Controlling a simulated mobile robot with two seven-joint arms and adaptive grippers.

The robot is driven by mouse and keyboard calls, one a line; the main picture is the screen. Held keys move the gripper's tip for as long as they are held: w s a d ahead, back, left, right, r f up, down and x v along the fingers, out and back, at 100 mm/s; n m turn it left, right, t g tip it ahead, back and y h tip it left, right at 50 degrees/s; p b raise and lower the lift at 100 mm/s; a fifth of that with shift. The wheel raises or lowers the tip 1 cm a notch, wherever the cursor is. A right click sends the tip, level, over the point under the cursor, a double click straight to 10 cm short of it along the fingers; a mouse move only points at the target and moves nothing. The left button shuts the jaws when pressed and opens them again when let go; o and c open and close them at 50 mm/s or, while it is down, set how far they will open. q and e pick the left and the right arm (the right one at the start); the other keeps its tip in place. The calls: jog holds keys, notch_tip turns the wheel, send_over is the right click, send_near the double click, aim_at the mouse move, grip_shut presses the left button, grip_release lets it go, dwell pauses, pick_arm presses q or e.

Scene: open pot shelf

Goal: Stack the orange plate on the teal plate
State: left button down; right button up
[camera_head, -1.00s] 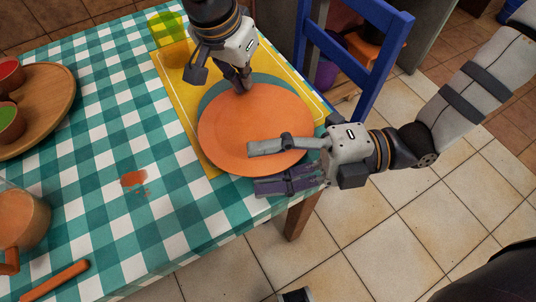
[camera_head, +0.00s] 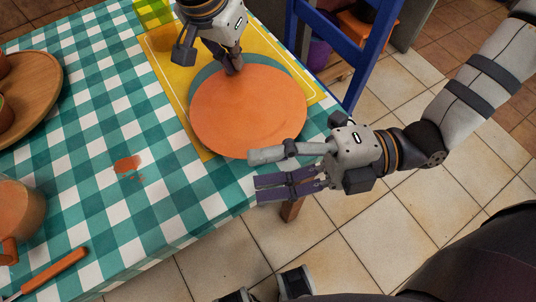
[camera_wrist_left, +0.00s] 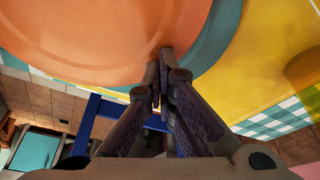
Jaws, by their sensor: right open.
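The orange plate (camera_head: 248,112) lies over the teal plate (camera_head: 205,75), set toward the near right; a teal crescent shows along its far left side. The teal rim also shows beside the orange plate in the left wrist view (camera_wrist_left: 215,35). My left gripper (camera_head: 233,66) is at the orange plate's far rim, its fingers close together on that rim. The fingertips overlap the orange rim in the left wrist view (camera_wrist_left: 160,70). My right gripper (camera_head: 256,175) is open at the plate's near edge, one finger by the rim and the other lower, with nothing between them.
A yellow placemat (camera_head: 170,60) lies under the plates on a checkered table (camera_head: 95,150). A wooden tray (camera_head: 40,95) with cups, an orange mug (camera_head: 20,215) and an orange-handled utensil (camera_head: 55,270) are at left. A blue chair (camera_head: 335,50) stands behind the table's right edge.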

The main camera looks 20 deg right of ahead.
pick_arm(q)
jog(key=shift+f, duration=0.1)
pick_arm(e)
jog(key=shift+s, duration=0.55)
pick_arm(q)
notch_tip(320, 180, up, 3)
jog(key=shift+r+p, duration=0.1)
jog(key=shift+p, duration=0.55)
notch_tip(320, 180, up, 4)
jog(key=shift+f+p, duration=0.1)
jog(key=shift+p, duration=0.6)
pick_arm(e)
jog(key=shift+n, duration=0.6)
jog(key=r, duration=0.5)
jog(key=shift+w+r, duration=0.15)
jog(key=shift+w, duration=0.1)
